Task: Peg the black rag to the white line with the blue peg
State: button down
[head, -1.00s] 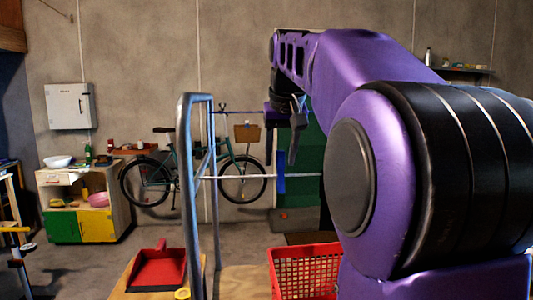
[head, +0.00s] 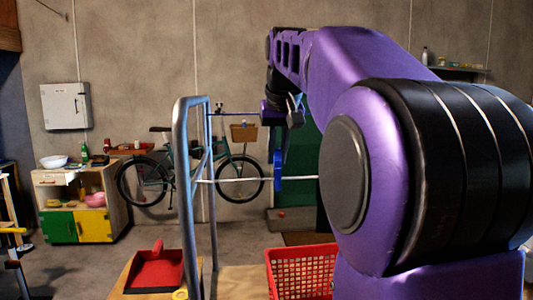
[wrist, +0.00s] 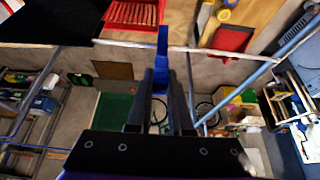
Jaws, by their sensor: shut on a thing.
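My gripper (wrist: 161,85) is shut on the blue peg (wrist: 162,48), whose far end sticks out past the fingertips. In the head view the blue peg (head: 278,170) hangs upright below my gripper (head: 284,157). The white line (head: 235,180) runs behind or through the peg's lower part. In the wrist view the peg's far end crosses the white line (wrist: 225,51); I cannot tell whether its jaws are around it. A black cloth-like shape, seemingly the black rag (wrist: 45,20), is at the upper left of the wrist view, apart from the peg. My arm hides that area in the head view.
The metal rack frame (head: 187,200) holds the line and a blue line (head: 235,114) above. A red basket (head: 300,270) and a red dustpan (head: 155,270) are on the wooden table below. A bicycle (head: 190,175) stands behind, by the wall.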

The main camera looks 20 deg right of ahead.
jog(key=shift+r+p, duration=1.2)
jog(key=shift+r, duration=1)
